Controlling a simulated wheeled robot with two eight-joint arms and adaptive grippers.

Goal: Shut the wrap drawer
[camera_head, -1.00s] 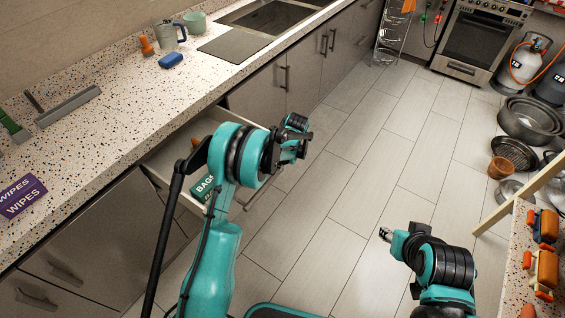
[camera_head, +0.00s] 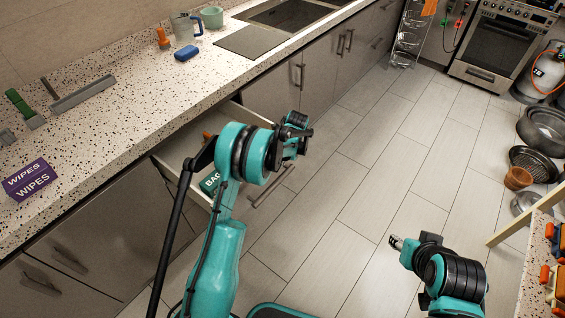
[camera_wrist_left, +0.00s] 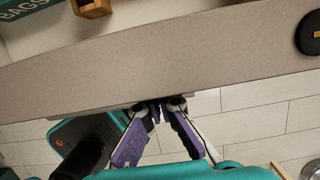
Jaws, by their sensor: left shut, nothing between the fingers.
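The wrap drawer (camera_head: 176,152) stands pulled out under the counter in the head view. A green BAGS box (camera_head: 210,183) lies in it, partly hidden by my left arm. Its bar handle (camera_head: 270,187) shows beyond the arm. My left gripper (camera_head: 303,122) is over the drawer's front side. In the left wrist view the drawer front (camera_wrist_left: 190,58) crosses the picture, and my left gripper (camera_wrist_left: 157,107) is shut and empty at its lower edge; contact is unclear. My right gripper (camera_head: 396,242) is over the floor, away from the drawer; its jaw state is unclear.
The counter holds a purple WIPES box (camera_head: 30,180), a blue sponge (camera_head: 187,53) and a grey mug (camera_head: 185,27). A brown wooden block (camera_wrist_left: 92,8) lies in the drawer. Pots (camera_head: 540,135) stand on the right. The tiled floor between is clear.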

